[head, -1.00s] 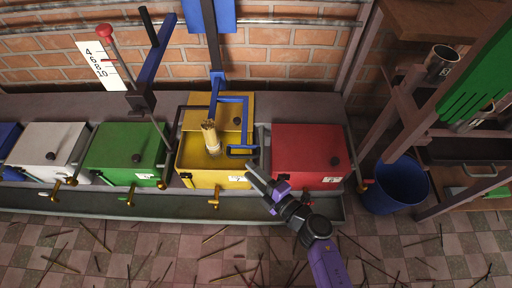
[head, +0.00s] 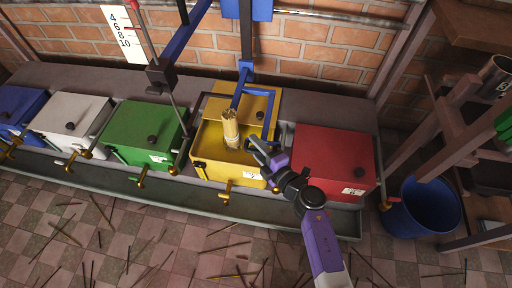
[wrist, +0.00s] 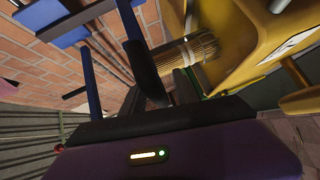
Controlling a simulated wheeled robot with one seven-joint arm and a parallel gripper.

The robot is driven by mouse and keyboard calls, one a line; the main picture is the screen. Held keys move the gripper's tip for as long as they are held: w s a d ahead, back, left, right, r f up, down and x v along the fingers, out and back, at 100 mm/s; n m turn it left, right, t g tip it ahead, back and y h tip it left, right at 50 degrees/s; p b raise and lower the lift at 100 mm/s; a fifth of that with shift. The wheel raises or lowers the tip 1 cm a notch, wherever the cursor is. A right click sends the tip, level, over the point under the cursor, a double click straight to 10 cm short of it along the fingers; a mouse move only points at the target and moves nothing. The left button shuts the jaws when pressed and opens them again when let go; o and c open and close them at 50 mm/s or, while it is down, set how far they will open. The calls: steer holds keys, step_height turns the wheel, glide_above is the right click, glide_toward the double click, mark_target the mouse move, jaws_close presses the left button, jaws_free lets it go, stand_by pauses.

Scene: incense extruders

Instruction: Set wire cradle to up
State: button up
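The yellow box (head: 212,147) stands open, with a light bundle of sticks (head: 231,130) upright in it. A blue frame (head: 240,92) comes down from the wall behind, and a thin dark-blue wire loop, which looks like the wire cradle (head: 271,120), shows at the box's right side. My gripper (head: 256,149) is at the box's right front, beside the loop and right of the bundle. Its fingers look apart; contact with the loop cannot be told. In the wrist view, my dark finger is close to the bundle (wrist: 190,50) and the yellow box (wrist: 240,35).
A red box (head: 330,155) stands right of the yellow one, and a green box (head: 143,125) left. A blue bucket (head: 425,210) and a wooden rack are at the right. A dark trough (head: 120,188) runs along the front. Sticks litter the tiled floor.

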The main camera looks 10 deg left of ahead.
jaws_close()
steer(key=shift+s+f, duration=0.1)
steer(key=shift+f, duration=0.05)
stand_by(1.3)
